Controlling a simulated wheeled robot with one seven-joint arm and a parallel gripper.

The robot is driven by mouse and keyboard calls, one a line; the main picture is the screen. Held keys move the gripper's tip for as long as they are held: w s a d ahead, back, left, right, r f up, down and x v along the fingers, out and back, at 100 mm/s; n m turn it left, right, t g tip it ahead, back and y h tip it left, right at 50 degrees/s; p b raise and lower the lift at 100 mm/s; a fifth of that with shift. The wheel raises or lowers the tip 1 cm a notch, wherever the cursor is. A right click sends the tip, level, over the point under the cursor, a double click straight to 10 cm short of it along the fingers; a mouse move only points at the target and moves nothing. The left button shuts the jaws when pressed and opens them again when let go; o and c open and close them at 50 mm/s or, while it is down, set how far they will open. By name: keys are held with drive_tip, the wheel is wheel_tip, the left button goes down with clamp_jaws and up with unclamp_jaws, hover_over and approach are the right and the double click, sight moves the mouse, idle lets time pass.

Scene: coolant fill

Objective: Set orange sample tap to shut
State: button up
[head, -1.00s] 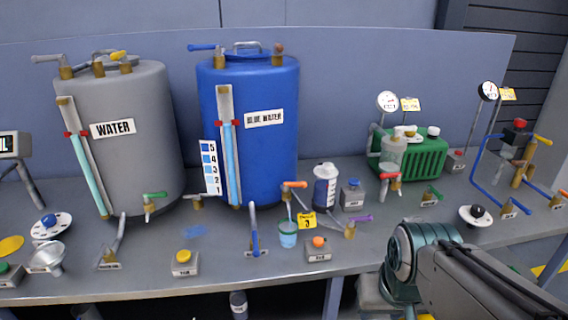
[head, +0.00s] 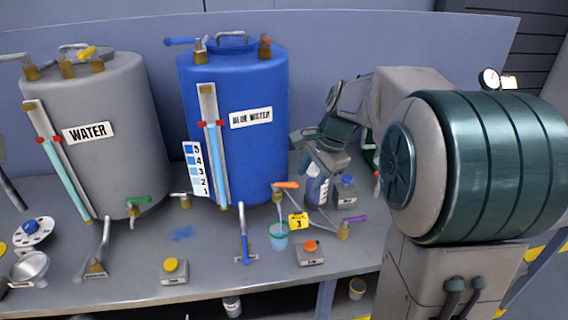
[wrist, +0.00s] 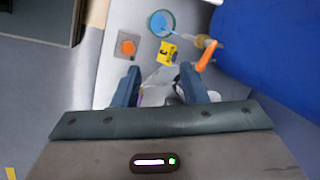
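The orange sample tap has an orange lever (head: 286,185) on a brass body, low on the front of the blue water tank (head: 232,140). In the wrist view the orange lever (wrist: 207,55) is ahead and right of my fingers. A small cup (head: 278,236) with blue liquid stands below the tap, and a thin pale streak seems to run from spout to cup. My gripper (head: 318,152) is above and right of the tap, in front of the tank's right side. In the wrist view my two fingers (wrist: 160,82) are apart, with a whitish object seen below between them.
A box with an orange button (head: 310,252), a purple-handled tap (head: 350,222) and a blue-handled lever (head: 244,236) are close by. A clear container (head: 317,190) stands partly hidden under my gripper. The front bench edge is open.

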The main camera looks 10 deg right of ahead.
sight(290, 183)
drive_tip(key=w+d+m+y+p, duration=0.1)
drive_tip(key=w+d+m+p, duration=0.15)
drive_tip(key=w+m, duration=0.6)
drive_tip(key=w+a+f, duration=0.1)
drive_tip(key=w+f, duration=0.1)
drive_tip(key=f, duration=0.2)
drive_tip(key=w+a+f+n+p, duration=0.1)
drive_tip(key=w+f, duration=0.1)
drive_tip(key=f, duration=0.2)
drive_tip(key=w+a+f+n, duration=0.1)
drive_tip(key=w+a+f, duration=0.1)
drive_tip(key=f, duration=0.2)
drive_tip(key=shift+f, duration=0.35)
clamp_jaws()
